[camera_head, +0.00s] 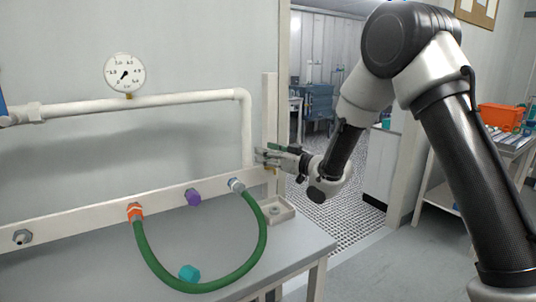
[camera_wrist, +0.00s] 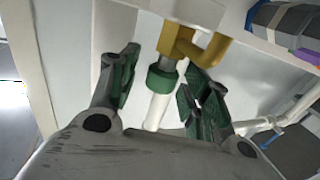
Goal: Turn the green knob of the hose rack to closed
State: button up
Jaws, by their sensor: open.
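The green knob (camera_wrist: 162,80) shows in the wrist view as a short round collar below a brass-yellow fitting (camera_wrist: 177,42). My gripper (camera_wrist: 163,68) is open, with one green-padded finger on each side of the knob. A gap shows on the left side; I cannot tell whether the right finger touches it. In the head view my gripper (camera_head: 268,156) is at the white upright post of the hose rack (camera_head: 80,224), near the end of the pipe. The knob cannot be made out there.
A green hose (camera_head: 262,240) loops from an orange connector (camera_head: 135,211) to a grey fitting (camera_head: 237,185). A purple cap (camera_head: 194,197) sits on the rail. A teal cap (camera_head: 189,272) lies on the table (camera_head: 290,252). A gauge (camera_head: 124,73) stands on the pipe (camera_head: 150,104).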

jog(key=c, duration=1.1)
jog(key=shift+o, duration=0.2)
jog(key=shift+a+m+t, duration=0.1)
jog(key=shift+m+t, duration=0.2)
jog(key=m+t+h, duration=0.3)
jog(key=h, duration=0.1)
jog(key=shift+a+t+h, duration=0.15)
jog(key=shift+t+h, duration=0.15)
jog(key=m+t+h, duration=0.1)
jog(key=m+h, duration=0.1)
jog(key=h, duration=0.1)
jog(key=m+t+h, duration=0.1)
jog(key=m+h, duration=0.1)
jog(key=h, duration=0.1)
jog(key=shift+m+t, duration=0.3)
jog(key=shift+m, duration=0.1)
jog(key=m+h, duration=0.2)
jog(key=h, duration=0.1)
jog(key=m+h, duration=0.2)
jog(key=h, duration=0.2)
jog(key=shift+m, duration=0.3)
jog(key=shift+r+m+g+h, duration=0.1)
jog(key=shift+m+g+h, duration=0.35)
jog(key=shift+m+h, duration=0.7)
jog(key=shift+m+g+h, duration=0.45)
jog(key=shift+m+h, duration=0.1)
jog(key=shift+h, duration=1.1)
jog(key=o, duration=1.1)
jog(key=shift+c, duration=0.2)
